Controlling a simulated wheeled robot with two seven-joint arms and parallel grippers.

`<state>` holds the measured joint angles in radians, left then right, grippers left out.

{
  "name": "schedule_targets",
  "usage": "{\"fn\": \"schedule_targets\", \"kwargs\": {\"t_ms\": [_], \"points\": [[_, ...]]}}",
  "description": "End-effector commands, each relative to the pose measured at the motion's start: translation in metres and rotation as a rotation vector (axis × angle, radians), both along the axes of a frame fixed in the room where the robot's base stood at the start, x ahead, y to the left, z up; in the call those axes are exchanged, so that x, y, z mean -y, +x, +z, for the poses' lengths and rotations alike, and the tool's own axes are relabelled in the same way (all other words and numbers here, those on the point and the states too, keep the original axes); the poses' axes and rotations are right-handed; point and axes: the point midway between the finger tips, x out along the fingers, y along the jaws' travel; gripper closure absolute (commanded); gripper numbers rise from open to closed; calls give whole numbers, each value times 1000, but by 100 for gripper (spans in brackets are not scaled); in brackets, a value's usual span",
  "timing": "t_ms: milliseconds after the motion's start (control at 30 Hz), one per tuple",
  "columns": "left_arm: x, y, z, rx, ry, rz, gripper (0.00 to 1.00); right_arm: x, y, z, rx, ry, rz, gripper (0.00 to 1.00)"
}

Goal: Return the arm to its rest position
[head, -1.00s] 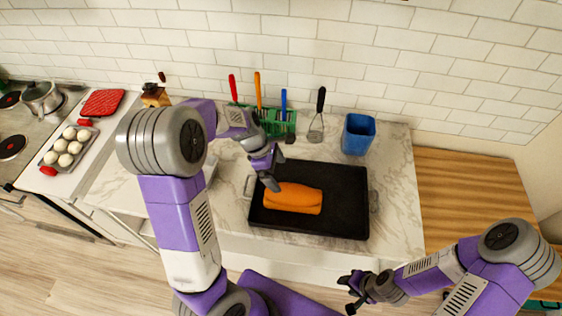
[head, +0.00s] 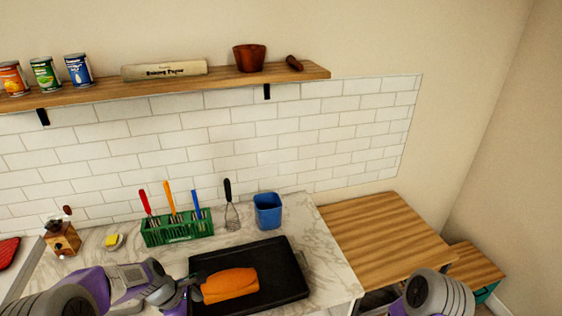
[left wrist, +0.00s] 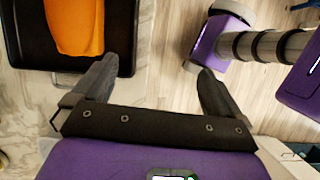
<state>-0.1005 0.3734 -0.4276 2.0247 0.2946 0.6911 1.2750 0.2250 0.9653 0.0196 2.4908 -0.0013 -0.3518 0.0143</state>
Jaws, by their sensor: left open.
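My left arm comes in from the bottom left in the head view. Its gripper (head: 190,293) is at the left side of the black baking tray (head: 287,252), beside the orange loaf-shaped item (head: 230,285) that lies on the tray. In the left wrist view my left gripper (left wrist: 155,72) is open, with nothing between its fingers. The tray's corner (left wrist: 25,60) and the orange item (left wrist: 75,25) show at the top left there, apart from the fingers. My right gripper is out of view; only a part of my right arm shows at the bottom right of the head view.
A green rack (head: 178,230) of utensils, a whisk (head: 231,212) and a blue container (head: 268,211) stand along the back of the marble counter. A grinder (head: 62,238) and a small dish (head: 113,243) are at the left. A wooden shelf (head: 180,88) hangs above. The wooden tabletop (head: 385,235) is clear.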

Motion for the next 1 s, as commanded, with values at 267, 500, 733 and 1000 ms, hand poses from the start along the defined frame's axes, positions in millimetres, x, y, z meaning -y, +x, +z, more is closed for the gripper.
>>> {"fn": "schedule_targets", "kwargs": {"t_ms": [267, 500, 733, 1000], "points": [[19, -26, -79, 53, 108, -351, 0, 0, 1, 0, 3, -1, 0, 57], [53, -72, -155, 154, 156, -807, 0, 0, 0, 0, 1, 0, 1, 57], [112, -139, -207, 380, 119, -1329, 0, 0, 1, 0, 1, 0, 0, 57], [132, -154, -264, 496, 118, -1480, 0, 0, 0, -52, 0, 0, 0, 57]]}}
